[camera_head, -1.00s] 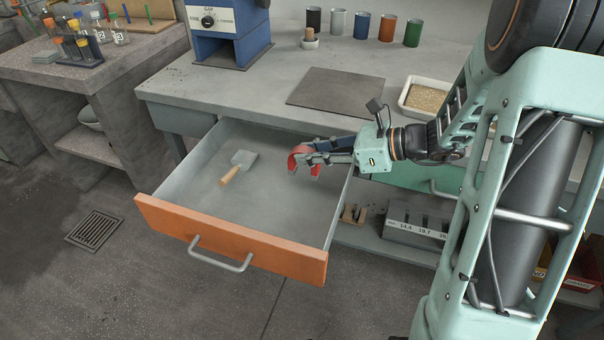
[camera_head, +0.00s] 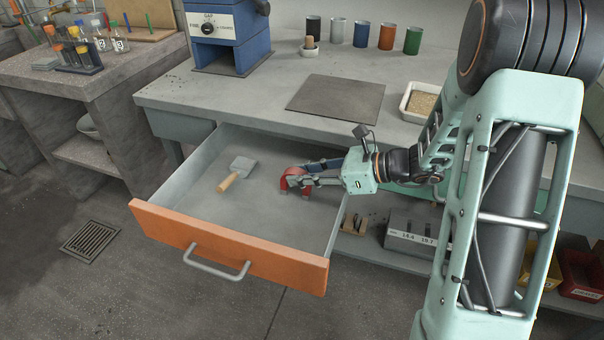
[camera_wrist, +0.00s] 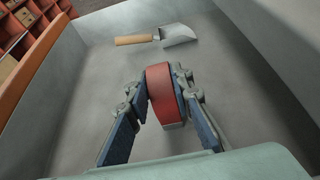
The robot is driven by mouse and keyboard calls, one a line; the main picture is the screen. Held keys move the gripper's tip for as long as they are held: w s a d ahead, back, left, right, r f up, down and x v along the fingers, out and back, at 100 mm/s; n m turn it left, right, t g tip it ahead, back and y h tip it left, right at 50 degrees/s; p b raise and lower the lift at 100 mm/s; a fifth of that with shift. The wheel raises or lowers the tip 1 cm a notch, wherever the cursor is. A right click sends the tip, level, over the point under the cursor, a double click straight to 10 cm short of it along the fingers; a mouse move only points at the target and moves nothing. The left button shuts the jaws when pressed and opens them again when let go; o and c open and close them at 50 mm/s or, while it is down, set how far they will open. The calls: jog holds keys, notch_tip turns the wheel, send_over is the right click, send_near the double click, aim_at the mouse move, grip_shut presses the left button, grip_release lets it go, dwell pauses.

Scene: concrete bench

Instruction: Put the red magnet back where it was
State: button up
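The red magnet (camera_head: 292,178) is a horseshoe shape with grey tips. It is inside the open drawer (camera_head: 228,246), near its right side. My gripper (camera_head: 300,179) reaches into the drawer from the right and its fingers are closed on the magnet. In the wrist view the red magnet (camera_wrist: 161,92) sits between the two blue-padded fingers (camera_wrist: 163,110), with its curved back up. I cannot tell whether its tips touch the drawer floor.
A small scoop (camera_head: 232,178) with a wooden handle lies in the drawer, left of the magnet. The drawer floor around them is bare. On the bench above are a dark mat (camera_head: 336,98), a white tray (camera_head: 424,100) and several coloured cups.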

jog(key=o, duration=0.4)
jog(key=shift+r, duration=0.1)
jog(key=shift+d+r, duration=0.1)
jog(key=shift+r, duration=0.1)
jog(key=p+v, duration=0.3)
jog(key=v, duration=0.8)
jog(key=shift+s+d, duration=0.15)
jog(key=shift+d, duration=0.25)
jog(key=shift+r, duration=0.1)
